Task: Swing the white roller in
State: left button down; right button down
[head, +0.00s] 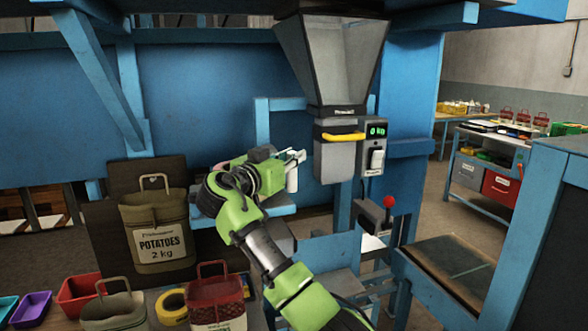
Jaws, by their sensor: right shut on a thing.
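The white roller (292,180) is a small upright white cylinder in the middle of the head view, left of the grey hopper's spout. My right gripper (297,157) reaches up from the bottom on its green arm. Its fingers are shut on the upper end of the roller. The fingers hide that end, and I cannot tell how the roller is mounted. My left gripper is not in view.
The grey hopper (332,60) has a yellow handle (343,137) and a display box (373,130) beside it. A red-knobbed lever (389,202) stands below. Baskets, a red bin (80,293) and yellow tape (171,304) fill the front left.

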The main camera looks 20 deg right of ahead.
jog(key=shift+a, duration=0.3)
jog(key=shift+d, duration=0.1)
jog(key=c, duration=1.9)
grip_release()
jog(key=v, duration=1.2)
